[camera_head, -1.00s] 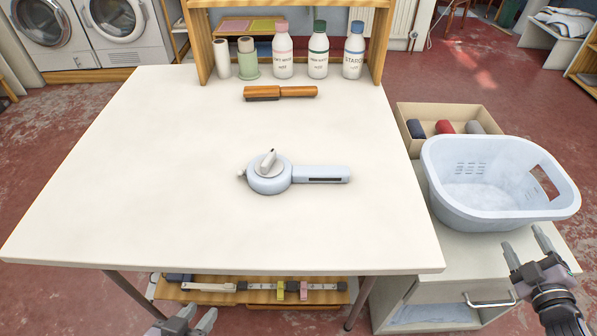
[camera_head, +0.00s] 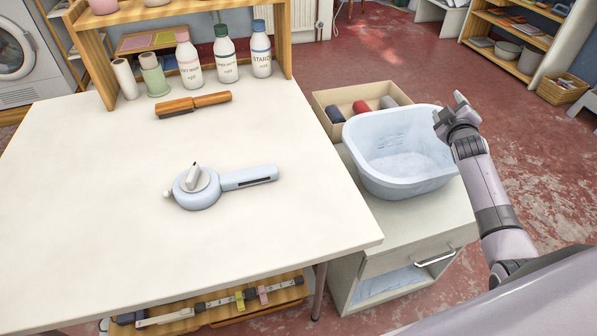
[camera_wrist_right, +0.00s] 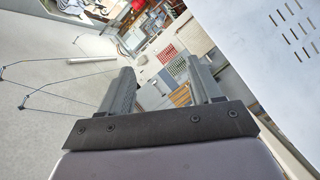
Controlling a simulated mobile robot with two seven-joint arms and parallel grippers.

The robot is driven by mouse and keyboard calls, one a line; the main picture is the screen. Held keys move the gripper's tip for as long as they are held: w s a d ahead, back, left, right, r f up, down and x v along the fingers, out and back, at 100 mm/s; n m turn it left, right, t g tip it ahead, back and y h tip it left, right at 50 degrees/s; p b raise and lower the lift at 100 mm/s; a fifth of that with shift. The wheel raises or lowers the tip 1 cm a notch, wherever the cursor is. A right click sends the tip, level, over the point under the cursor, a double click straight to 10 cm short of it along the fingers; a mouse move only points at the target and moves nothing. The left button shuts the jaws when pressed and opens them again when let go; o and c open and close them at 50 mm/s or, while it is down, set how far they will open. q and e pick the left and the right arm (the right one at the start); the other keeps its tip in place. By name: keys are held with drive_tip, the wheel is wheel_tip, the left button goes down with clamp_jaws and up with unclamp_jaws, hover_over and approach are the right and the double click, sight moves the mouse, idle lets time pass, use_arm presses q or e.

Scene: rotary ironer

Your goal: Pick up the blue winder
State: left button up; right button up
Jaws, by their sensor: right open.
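The light blue winder (camera_head: 197,189) lies on the white table (camera_head: 110,250). It has a round body with a grey crank on top and a flat handle pointing right. My right gripper (camera_head: 450,108) is raised beside the right rim of the laundry basket, far to the right of the winder. Its two fingers stand apart and empty in the right wrist view (camera_wrist_right: 166,90). My left gripper is out of view.
The pale blue basket (camera_head: 362,155) stands on a cabinet right of the table. Behind it is a box (camera_head: 325,101) with rolls. A wooden brush (camera_head: 194,104) and a shelf with bottles (camera_head: 188,62) are at the table's back. The table around the winder is clear.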

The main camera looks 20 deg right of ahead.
drive_tip(key=w+a+g+y, duration=0.3)
drive_tip(key=w+a+y, duration=0.3)
drive_tip(key=a, duration=0.9)
drive_tip(key=n+g+y, duration=0.6)
drive_tip(key=n+g, duration=0.6)
approach(246, 172)
drive_tip(key=x, duration=0.8)
drive_tip(key=shift+a+f, duration=0.2)
drive_tip(key=shift+f, duration=0.1)
drive_tip(key=shift+f, duration=0.25)
clamp_jaws()
